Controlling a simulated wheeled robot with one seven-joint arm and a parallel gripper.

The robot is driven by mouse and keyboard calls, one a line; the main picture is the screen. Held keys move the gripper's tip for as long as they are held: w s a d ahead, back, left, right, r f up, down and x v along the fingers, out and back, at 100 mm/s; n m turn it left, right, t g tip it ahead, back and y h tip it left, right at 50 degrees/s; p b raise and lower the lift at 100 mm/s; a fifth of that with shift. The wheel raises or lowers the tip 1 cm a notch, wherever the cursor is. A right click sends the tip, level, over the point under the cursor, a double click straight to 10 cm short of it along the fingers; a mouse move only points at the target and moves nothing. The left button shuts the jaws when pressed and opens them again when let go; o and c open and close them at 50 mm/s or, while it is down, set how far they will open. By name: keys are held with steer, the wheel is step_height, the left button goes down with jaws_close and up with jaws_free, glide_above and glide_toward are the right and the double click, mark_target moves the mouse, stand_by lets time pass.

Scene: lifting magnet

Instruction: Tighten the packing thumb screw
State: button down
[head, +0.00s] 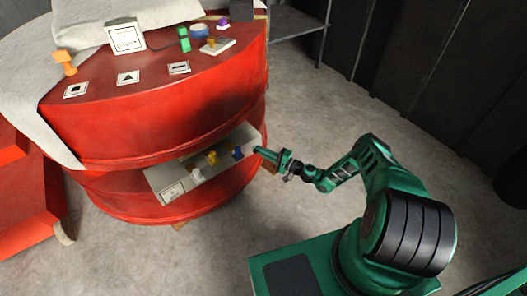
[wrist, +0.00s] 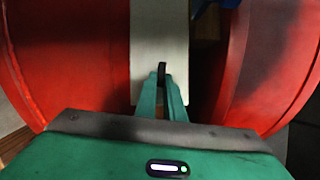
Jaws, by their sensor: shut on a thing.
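My gripper (head: 259,150) reaches in from the right to the right end of the pale shelf in the opening of the red drum. In the wrist view its two green fingers (wrist: 162,84) are closed on a small dark upright piece (wrist: 162,70), apparently the packing thumb screw. Its base and thread are hidden by the fingers, so I cannot tell how far in it sits. The pale shelf or panel (wrist: 160,35) lies straight beyond the fingertips. A blue fitting (head: 238,153) stands on the shelf just left of my gripper.
The shelf (head: 222,160) also bears a yellow fitting (head: 211,157) and a white one (head: 197,175). The red drum (head: 150,140) curves close around my gripper on both sides. Several small fittings and marked plates lie on its top. The grey floor (head: 310,105) is clear to the right.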

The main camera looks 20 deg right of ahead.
steer(key=shift+w+d+f+m+t, duration=0.2)
steer(key=shift+d+m+t, duration=0.15)
steer(key=shift+m, duration=0.15)
steer(key=c, duration=1.9)
jaws_free()
steer(key=shift+o, duration=0.2)
steer(key=shift+a, duration=0.15)
steer(key=v, duration=1.1)
